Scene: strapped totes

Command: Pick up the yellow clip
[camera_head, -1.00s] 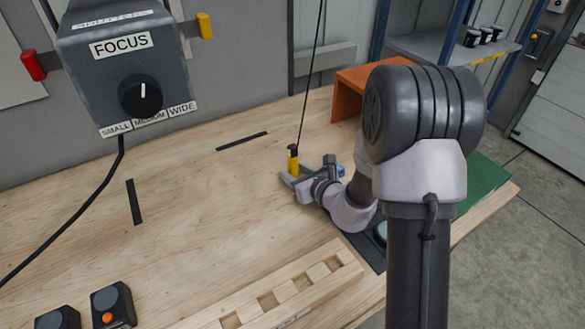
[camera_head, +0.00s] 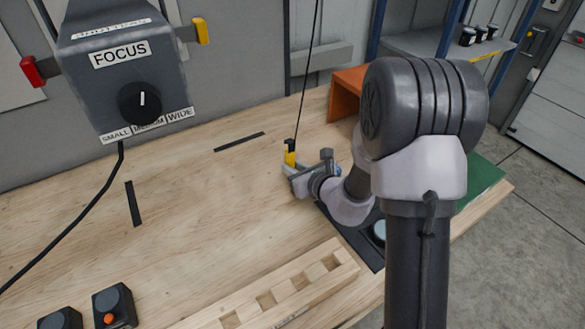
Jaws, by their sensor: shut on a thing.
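The yellow clip (camera_head: 290,158) has a black top and hangs upright at the end of a thin dark cord, over the middle of the wooden bench. My gripper (camera_head: 289,168) is at the clip's lower part and is shut on it. The gripper's body and wrist hide some of the clip's lower right side. I cannot tell whether the clip's bottom touches the bench.
A grey FOCUS box (camera_head: 125,75) with a knob hangs at the upper left. A slotted wooden rail (camera_head: 275,288) lies in front. An orange stand (camera_head: 347,90) is behind my arm. Two button boxes (camera_head: 113,306) sit front left.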

